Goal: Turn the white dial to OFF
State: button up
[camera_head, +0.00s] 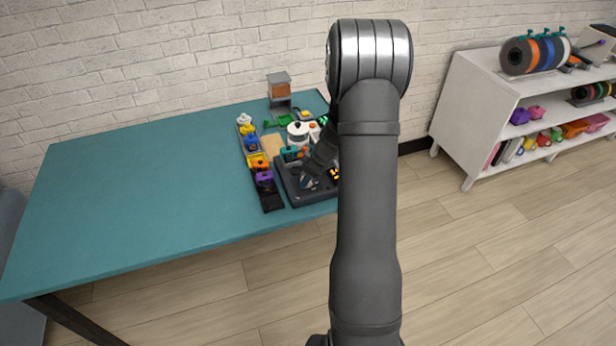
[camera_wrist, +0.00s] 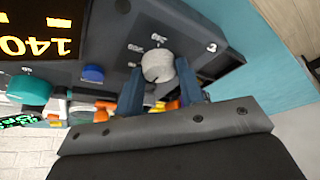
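The white dial (camera_wrist: 158,66) is on the dark grey panel of a device (camera_wrist: 215,58) in the wrist view. Small white markings surround the dial, too blurred and turned to read surely. My gripper (camera_wrist: 160,75) has its two blue-grey fingers apart, one on each side of the dial's near edge; whether they touch it I cannot tell. In the head view the device (camera_head: 296,197) sits at the table's right end. There my arm hides part of it, and I cannot make out the dial.
The panel also has an orange-lit display (camera_wrist: 38,44), a blue button (camera_wrist: 93,73) and a teal knob (camera_wrist: 30,90). A black strip of coloured items (camera_head: 272,201) lies left of the device. The teal table (camera_head: 140,190) is clear to the left. A white shelf (camera_head: 470,115) stands right.

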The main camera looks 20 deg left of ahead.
jog(key=o, duration=0.3)
jog(key=shift+r, duration=0.1)
jog(key=v, duration=1.7)
jog(key=shift+d, duration=0.15)
jog(key=x, duration=1.7)
jog(key=shift+a, duration=0.2)
